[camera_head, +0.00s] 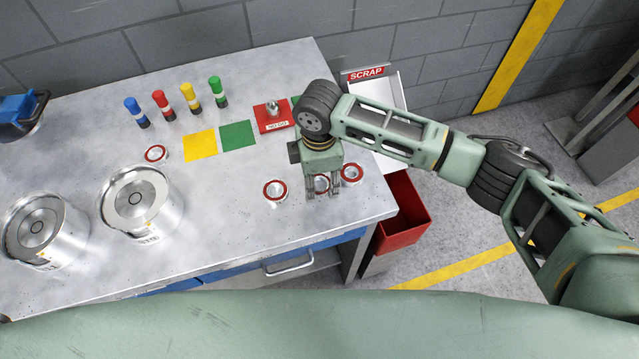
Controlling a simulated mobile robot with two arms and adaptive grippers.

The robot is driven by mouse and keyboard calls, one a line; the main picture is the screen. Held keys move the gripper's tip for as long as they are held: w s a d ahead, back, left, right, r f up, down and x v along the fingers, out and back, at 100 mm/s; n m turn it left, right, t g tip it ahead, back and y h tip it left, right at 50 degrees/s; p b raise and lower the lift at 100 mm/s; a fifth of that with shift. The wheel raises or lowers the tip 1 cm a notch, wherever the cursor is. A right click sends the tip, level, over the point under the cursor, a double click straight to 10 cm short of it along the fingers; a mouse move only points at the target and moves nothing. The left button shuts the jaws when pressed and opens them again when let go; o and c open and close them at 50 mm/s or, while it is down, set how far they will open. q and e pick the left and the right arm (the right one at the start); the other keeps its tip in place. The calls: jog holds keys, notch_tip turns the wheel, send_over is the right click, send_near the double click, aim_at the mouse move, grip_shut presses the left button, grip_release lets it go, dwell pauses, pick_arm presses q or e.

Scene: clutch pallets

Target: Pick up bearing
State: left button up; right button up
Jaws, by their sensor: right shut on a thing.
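Three small round bearings with red rings are grouped near the right front of the metal table: one on the left (275,190), one in the middle (321,184) and one on the right (351,174). A further bearing (155,154) lies alone farther left, near the yellow square. My right gripper (322,192) points down over the middle bearing, with its fingers around that bearing and shut on it. The fingers partly cover it, and I cannot tell whether it is lifted off the table. My left gripper is not in view.
Two large metal cylinders (141,203) (42,231) stand on the table (222,251) at left. A scrap chute (378,92) and red bin (404,211) stand right.

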jog(key=c, duration=0.5)
jog(key=shift+c, duration=0.2)
jog(key=shift+r, duration=0.1)
